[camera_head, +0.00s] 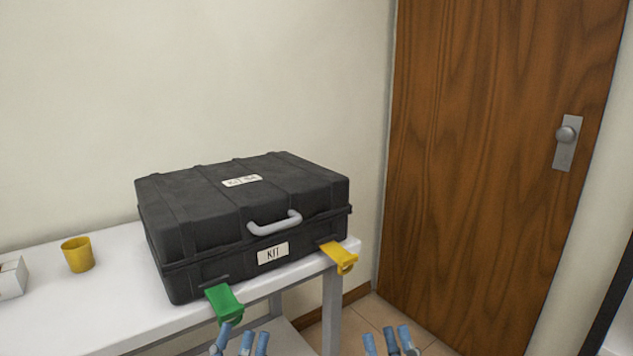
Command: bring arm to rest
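My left gripper (243,342) shows at the bottom edge as blue-grey fingertips, spread apart with nothing between them. It appears just below the green latch (224,302) of the black case (170,225); whether one fingertip touches the latch, I cannot tell. My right gripper (388,342) is at the bottom edge further right, over the tiled floor. Its fingertips are also apart and empty. The rest of both grippers and my arms is out of the frame.
The closed case, labelled KIT, stands on a white table (105,310); its green and yellow (340,257) latches stick out in front. A yellow cup (77,254) and a white box (12,278) are at left. A wooden door (480,150) is at right.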

